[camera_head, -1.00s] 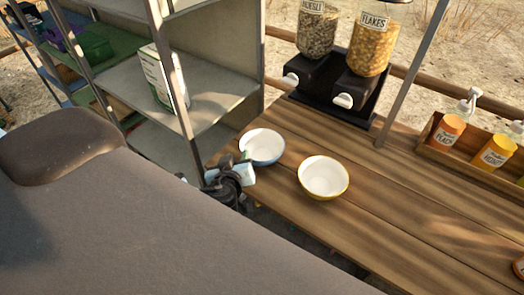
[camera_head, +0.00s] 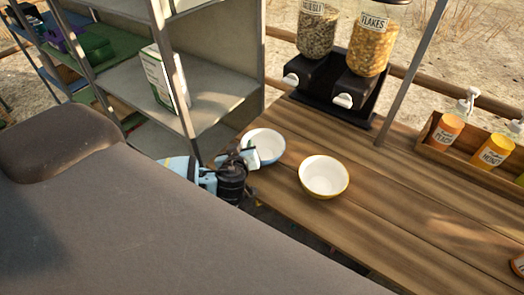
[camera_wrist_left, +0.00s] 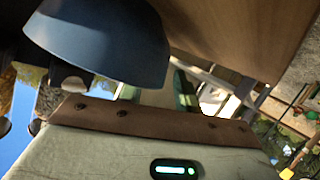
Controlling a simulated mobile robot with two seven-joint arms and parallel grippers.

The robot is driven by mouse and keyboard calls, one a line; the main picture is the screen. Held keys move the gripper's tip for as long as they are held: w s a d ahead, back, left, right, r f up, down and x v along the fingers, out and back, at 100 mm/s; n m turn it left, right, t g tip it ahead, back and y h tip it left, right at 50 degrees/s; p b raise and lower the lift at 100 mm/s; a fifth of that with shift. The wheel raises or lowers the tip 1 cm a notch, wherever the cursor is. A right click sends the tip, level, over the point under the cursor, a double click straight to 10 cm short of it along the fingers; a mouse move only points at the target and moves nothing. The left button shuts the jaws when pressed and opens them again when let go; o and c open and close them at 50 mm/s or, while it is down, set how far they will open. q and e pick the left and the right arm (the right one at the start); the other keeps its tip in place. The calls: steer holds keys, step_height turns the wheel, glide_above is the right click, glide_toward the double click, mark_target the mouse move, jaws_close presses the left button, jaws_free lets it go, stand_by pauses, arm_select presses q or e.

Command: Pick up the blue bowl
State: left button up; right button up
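The blue bowl (camera_head: 266,146), white inside and blue outside, stands upright on the wooden table at its left end. In the left wrist view its dark blue outer side (camera_wrist_left: 105,38) fills the upper left, close to the camera, with the picture turned over. My left gripper (camera_head: 247,157) is at the bowl's near left rim in the head view and covers part of it. In the left wrist view its two fingers (camera_wrist_left: 158,90) look apart, with the bowl's rim close to them. I cannot tell whether they touch it. My right gripper is not in view.
A yellow bowl (camera_head: 324,177) stands just right of the blue bowl. A cereal dispenser (camera_head: 340,85) is behind them and a bottle crate (camera_head: 462,158) is at the right. A metal shelf (camera_head: 215,90) stands at the left. The table's front right is mostly clear.

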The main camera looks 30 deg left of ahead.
arm_select(q)
steer(key=shift+w+a+f, duration=0.15)
steer(key=shift+w, duration=0.15)
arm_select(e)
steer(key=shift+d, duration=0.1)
arm_select(q)
jaws_close()
steer(key=shift+r, duration=0.65)
step_height(320, 180, up, 2)
steer(key=shift+r, duration=0.1)
steer(key=s+d+r+b, duration=0.1)
steer(key=s+d, duration=0.9)
steer(key=d, duration=0.2)
steer(key=shift+s+r, duration=0.3)
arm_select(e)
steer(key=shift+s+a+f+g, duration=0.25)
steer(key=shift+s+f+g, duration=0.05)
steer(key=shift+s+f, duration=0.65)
